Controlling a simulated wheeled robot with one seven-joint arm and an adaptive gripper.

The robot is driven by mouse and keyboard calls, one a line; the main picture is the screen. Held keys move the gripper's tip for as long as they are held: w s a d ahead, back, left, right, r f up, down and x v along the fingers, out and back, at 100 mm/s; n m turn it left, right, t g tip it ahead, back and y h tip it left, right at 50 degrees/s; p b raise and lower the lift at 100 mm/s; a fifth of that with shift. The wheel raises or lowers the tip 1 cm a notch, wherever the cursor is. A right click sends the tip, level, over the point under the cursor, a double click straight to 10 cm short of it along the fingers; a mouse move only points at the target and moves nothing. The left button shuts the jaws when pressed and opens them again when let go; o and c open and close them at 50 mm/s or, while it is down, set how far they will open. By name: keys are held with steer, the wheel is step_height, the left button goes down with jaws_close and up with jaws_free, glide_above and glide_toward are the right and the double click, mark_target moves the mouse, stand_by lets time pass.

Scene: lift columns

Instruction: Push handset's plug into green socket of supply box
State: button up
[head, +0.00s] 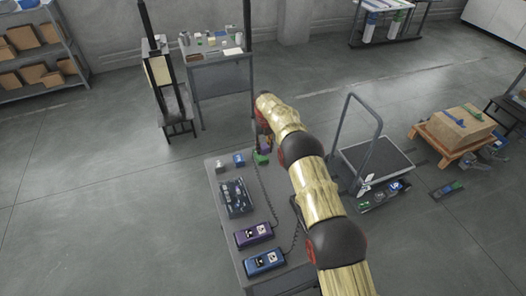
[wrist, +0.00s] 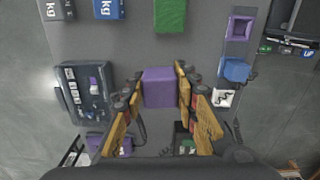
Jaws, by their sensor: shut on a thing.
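My gripper (wrist: 161,88) is shut on a purple block (wrist: 159,87), held between its two fingers above the table. In the head view my gripper is mostly hidden by my arm. Two handsets lie at the front of the table, one purple (head: 254,235) and one blue (head: 264,262), with coiled dark cords. A narrow strip at the right in the wrist view has a square purple socket (wrist: 240,27), a blue block (wrist: 236,70) and a white piece (wrist: 222,98). I cannot tell which thing is the supply box. No green socket shows clearly.
Grey (wrist: 55,9), blue (wrist: 109,9) and green (wrist: 170,15) blocks stand beyond my gripper; the grey and blue ones are marked kg. A dark panel box (head: 236,197) lies left on the table. A cart (head: 377,160) stands to the right.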

steer(key=shift+s+d+f+b, duration=0.2)
steer(key=shift+s+b, duration=0.1)
steer(key=shift+b, duration=1.2)
steer(key=shift+s+d+b, duration=0.1)
steer(key=shift+s+b, duration=0.1)
steer(key=shift+b, duration=0.55)
steer(key=shift+s+d+r, duration=0.1)
steer(key=shift+s+d, duration=0.05)
steer(key=shift+s, duration=0.05)
steer(key=shift+s+d+n+p, duration=1.2)
steer(key=shift+s+d+n, duration=7.4)
steer(key=shift+s+d, duration=7.5)
steer(key=shift+s+a+f+b, duration=0.2)
steer(key=shift+f+b, duration=0.4)
steer(key=shift+f, duration=0.45)
steer(key=shift+s+a+f+b, duration=0.2)
steer(key=shift+f+b, duration=0.4)
steer(key=shift+f, duration=0.5)
steer(key=shift+s+a+f+b, duration=0.1)
steer(key=shift+a+f+b, duration=0.1)
steer(key=shift+f+b, duration=0.65)
steer(key=shift+f, duration=0.2)
steer(key=shift+s+a, duration=0.1)
steer(key=shift+a, duration=0.1)
